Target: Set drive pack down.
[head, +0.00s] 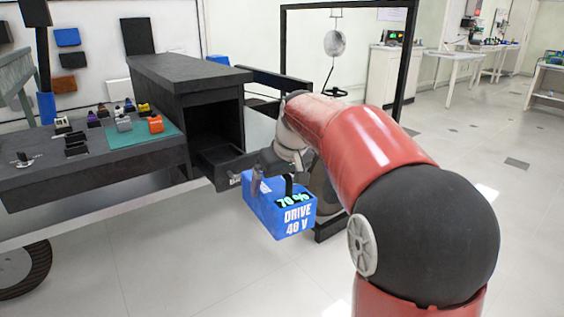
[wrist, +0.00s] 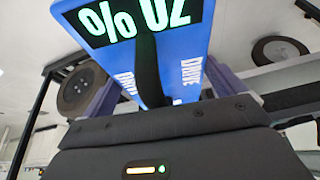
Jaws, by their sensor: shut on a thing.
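My gripper (head: 273,182) is shut on the drive pack from above. In the wrist view the drive pack (wrist: 187,77) fills the upper middle, with its display upside down and my fingers at its sides. The pack's underside is hidden in the wrist view.
The chassis (head: 185,70) has an open dark bay, with a drawer-like ledge (head: 222,170) close to the pack. A grey bench (head: 25,180) at the left holds a green mat (head: 140,136) and several small items. A black frame (head: 405,60) stands behind my arm.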

